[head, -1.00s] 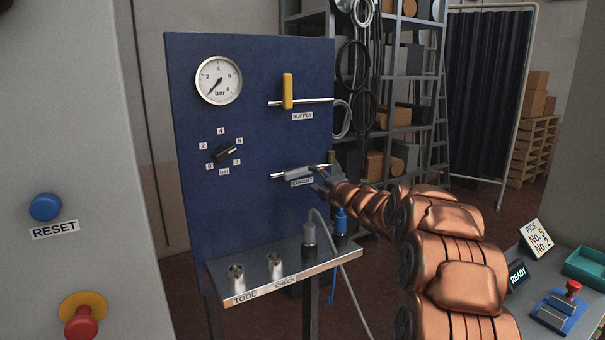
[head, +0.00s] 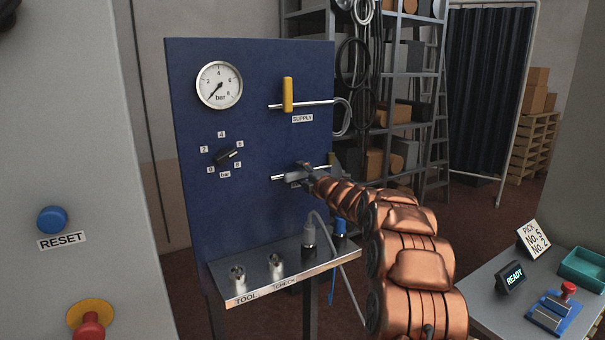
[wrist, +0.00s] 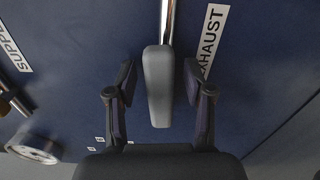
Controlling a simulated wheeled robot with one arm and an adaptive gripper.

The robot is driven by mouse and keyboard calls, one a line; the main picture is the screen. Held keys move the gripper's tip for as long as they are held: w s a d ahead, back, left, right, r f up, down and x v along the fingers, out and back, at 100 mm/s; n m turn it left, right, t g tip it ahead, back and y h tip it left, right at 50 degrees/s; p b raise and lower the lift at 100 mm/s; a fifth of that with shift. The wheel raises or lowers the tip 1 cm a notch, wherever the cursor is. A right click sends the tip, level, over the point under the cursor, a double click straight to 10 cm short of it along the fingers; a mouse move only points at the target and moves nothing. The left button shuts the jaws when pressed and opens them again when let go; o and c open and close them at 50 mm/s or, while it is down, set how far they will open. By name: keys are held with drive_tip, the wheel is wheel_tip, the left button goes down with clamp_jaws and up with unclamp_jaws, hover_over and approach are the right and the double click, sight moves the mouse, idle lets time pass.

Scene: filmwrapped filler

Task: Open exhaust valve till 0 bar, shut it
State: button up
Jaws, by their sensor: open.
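The exhaust valve's grey lever (wrist: 158,95) lies along its pipe (wrist: 168,20) in the wrist view. My gripper (wrist: 160,78) is open, with one finger on each side of the lever and a visible gap to each. In the head view my gripper (head: 303,174) is at the exhaust pipe on the blue panel (head: 250,130) and hides most of the lever. The pressure gauge (head: 219,85) has its needle at the lower left, near the zero end. The yellow supply lever (head: 288,94) stands upright, across its pipe.
A black selector knob (head: 228,155) sits left of the exhaust valve. A metal shelf (head: 270,266) with fittings juts out below. A grey cabinet with a blue reset button (head: 52,220) stands left. A side table with a ready display (head: 511,278) is at the right.

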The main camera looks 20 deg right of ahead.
clamp_jaws()
idle(0.5)
